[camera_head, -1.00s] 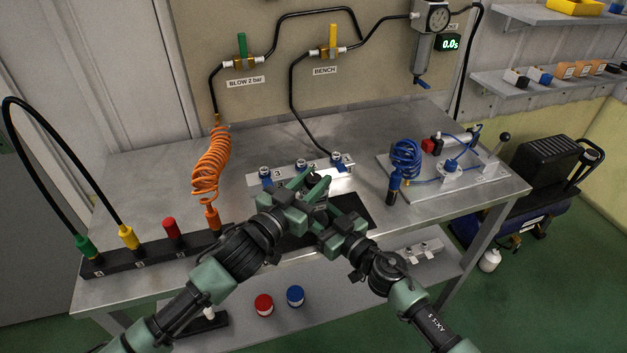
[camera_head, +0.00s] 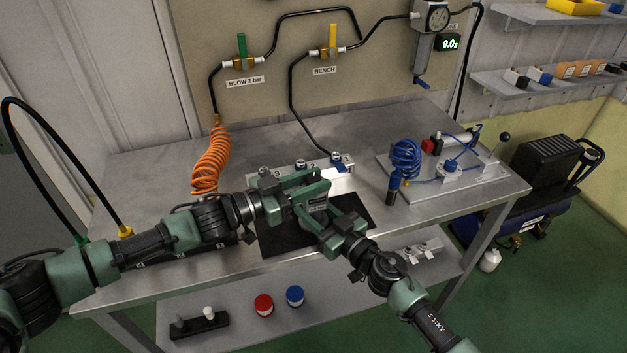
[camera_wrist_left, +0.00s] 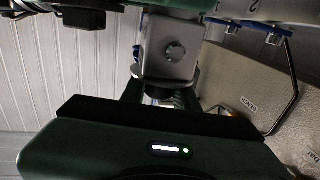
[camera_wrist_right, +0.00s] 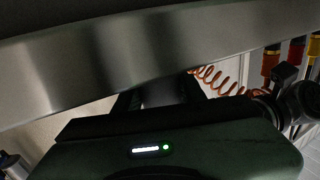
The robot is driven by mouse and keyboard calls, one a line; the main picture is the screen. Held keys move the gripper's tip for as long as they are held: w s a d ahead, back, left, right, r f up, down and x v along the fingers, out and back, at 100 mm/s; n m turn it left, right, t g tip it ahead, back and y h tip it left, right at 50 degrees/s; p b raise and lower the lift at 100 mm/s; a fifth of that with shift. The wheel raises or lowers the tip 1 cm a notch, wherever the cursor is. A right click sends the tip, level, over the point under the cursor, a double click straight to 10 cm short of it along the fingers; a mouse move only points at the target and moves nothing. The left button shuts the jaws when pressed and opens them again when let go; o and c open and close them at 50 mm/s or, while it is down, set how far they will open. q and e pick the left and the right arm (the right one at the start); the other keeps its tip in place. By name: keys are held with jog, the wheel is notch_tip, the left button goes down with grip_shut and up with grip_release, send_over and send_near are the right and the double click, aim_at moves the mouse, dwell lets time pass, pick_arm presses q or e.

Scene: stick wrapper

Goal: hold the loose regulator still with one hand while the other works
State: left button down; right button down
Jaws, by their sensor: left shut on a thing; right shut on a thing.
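The loose regulator, a grey metal body (camera_head: 316,205), is mostly hidden between my two grippers above the black mat (camera_head: 283,242). In the left wrist view a grey block with a round fitting (camera_wrist_left: 175,50) sits just beyond the jaws. My left gripper (camera_head: 306,186) comes from the left and is shut on the regulator. My right gripper (camera_head: 312,217) comes from the lower right, close against the left one. It is shut on a grey cylindrical part (camera_wrist_right: 163,92), seemingly of the same regulator. The exact contact points are hidden.
A manifold with numbered ports (camera_head: 342,168) stands behind the grippers. A coiled orange hose (camera_head: 208,165) hangs at left, and a plate with a blue coil (camera_head: 406,160) is at right. Red (camera_head: 263,305) and blue (camera_head: 295,296) caps lie on the lower shelf.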

aim_at(307, 183)
pick_arm(q)
jog(key=c, duration=1.1)
grip_release()
jog(key=shift+o, duration=0.2)
jog(key=shift+a, duration=0.1)
jog(key=v, duration=0.7)
jog(key=shift+s+a, duration=0.1)
jog(key=shift+a, duration=0.05)
